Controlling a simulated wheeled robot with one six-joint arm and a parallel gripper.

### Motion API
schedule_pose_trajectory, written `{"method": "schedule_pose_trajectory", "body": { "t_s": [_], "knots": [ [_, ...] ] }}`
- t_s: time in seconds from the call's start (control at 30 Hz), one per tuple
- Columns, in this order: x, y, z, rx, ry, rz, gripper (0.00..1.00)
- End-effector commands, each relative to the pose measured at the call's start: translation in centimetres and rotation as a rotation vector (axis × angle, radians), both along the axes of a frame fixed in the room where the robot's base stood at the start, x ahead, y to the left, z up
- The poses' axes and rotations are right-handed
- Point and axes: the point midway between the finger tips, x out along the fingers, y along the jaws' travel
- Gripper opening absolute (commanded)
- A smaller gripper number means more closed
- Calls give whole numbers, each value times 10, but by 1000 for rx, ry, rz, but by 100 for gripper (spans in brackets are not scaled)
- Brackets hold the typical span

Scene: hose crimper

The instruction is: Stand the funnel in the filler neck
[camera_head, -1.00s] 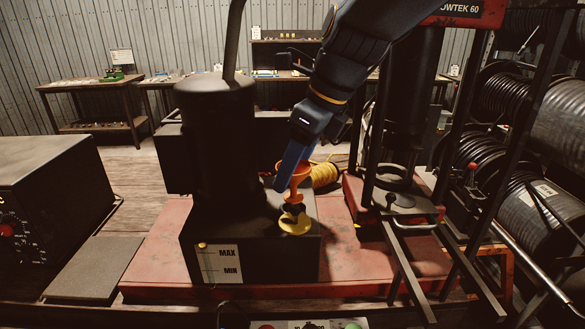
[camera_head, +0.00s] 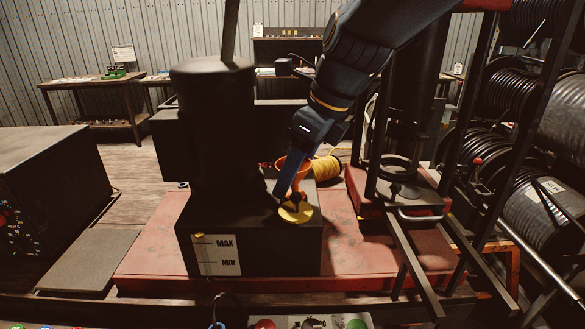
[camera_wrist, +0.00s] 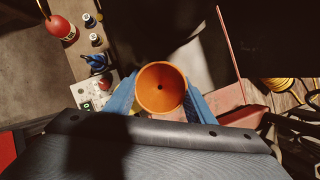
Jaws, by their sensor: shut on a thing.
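The orange funnel (camera_head: 292,166) is upright over the black tank (camera_head: 285,250) with the MAX/MIN gauge. My gripper (camera_head: 287,187) is shut on the funnel. In the wrist view the funnel's round mouth (camera_wrist: 160,80) faces the camera between the two blue fingers of my gripper (camera_wrist: 161,100). A yellow round collar (camera_head: 301,213), which looks like the filler neck's, lies on the tank top directly below the funnel. The lower funnel overlaps dark parts there, so I cannot tell whether the spout is inside the neck.
A tall black cylinder (camera_head: 215,130) stands on the tank close left of my gripper. A black post frame with a handle (camera_head: 420,216) stands to the right. A coil of yellow hose (camera_head: 326,168) lies behind. The red bench top (camera_head: 345,255) is bare right of the tank.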

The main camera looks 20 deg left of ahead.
Motion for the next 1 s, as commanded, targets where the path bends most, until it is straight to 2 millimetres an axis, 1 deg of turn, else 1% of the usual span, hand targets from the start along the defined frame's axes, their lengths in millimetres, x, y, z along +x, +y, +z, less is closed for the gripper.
{"method": "schedule_pose_trajectory", "body": {
  "t_s": [0.03,0.07,0.37,0.4,0.5,1.0],
  "knots": [
    [-3,-3,-10,-13,14,3,6],
    [-3,-3,-11,-13,14,3,4],
    [-3,-3,-12,-14,15,3,5],
    [-3,-3,-12,-14,15,3,55],
    [-3,-3,-12,-13,14,4,70],
    [-2,-3,-5,-6,7,2,70]
  ]
}}
